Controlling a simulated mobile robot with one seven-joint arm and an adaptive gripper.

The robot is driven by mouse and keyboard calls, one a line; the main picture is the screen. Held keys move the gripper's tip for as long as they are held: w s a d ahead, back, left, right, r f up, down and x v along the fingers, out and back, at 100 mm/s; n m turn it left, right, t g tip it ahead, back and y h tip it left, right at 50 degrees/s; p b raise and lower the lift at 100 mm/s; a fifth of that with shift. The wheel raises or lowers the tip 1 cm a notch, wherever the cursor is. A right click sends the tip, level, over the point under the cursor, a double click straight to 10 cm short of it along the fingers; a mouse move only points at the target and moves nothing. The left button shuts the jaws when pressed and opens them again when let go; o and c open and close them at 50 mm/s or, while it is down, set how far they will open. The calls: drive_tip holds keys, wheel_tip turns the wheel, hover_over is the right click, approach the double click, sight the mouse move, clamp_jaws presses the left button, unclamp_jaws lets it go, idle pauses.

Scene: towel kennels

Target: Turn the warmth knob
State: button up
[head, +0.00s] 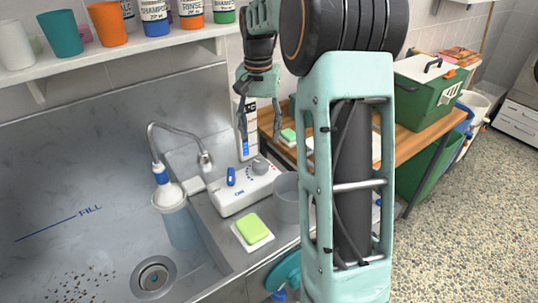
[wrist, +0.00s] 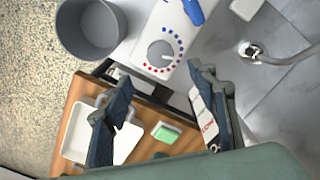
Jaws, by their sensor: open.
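The warmth knob (head: 260,166) is a grey round dial on the right part of a white control box (head: 240,195) at the sink's edge. In the wrist view the knob (wrist: 160,53) has a ring of blue and red dots around it, with a pale pointer mark on its face. My gripper (head: 262,132) points down above and behind the knob, its fingers apart and empty. In the wrist view my gripper (wrist: 160,78) has a finger on each side, and the knob lies just beyond the fingertips, apart from them.
A blue lever (head: 231,177) stands on the same box, left of the knob. A grey cup (head: 286,198) is close at its right. A green sponge (head: 254,229) lies in front. The curved tap (head: 180,128) and a hanging container (head: 181,228) are left. Bottles line the shelf above.

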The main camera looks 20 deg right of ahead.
sight(260, 163)
wheel_tip(260, 163, down, 11)
drive_tip(key=shift+r, duration=0.2)
idle(0.3)
drive_tip(key=c, duration=1.2)
